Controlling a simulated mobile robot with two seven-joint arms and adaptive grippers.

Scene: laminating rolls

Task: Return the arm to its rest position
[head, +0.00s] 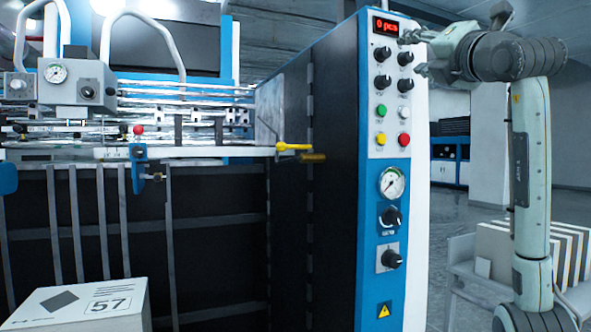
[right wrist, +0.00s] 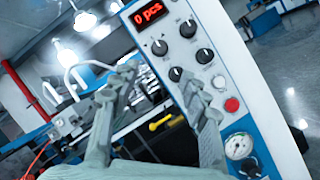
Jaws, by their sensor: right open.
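My right arm (head: 530,150) rises along the right side of the head view and bends left at the top. My right gripper (head: 412,52) is at the upper right edge of the machine's control panel (head: 375,165), beside the top knobs. In the right wrist view its two fingers (right wrist: 160,95) are spread with nothing between them, and the panel shows tilted beyond them. Whether a fingertip touches the panel cannot be told. The red display (head: 386,27) reads "0 pcs". My left gripper is not in view.
The laminating machine (head: 335,130) fills the left and middle, with a yellow handle (head: 293,147) sticking out. A box marked 57 (head: 85,305) stands at the lower left. A cart with several upright boards (head: 560,245) is behind my right arm. Open floor (head: 440,200) shows between machine and cart.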

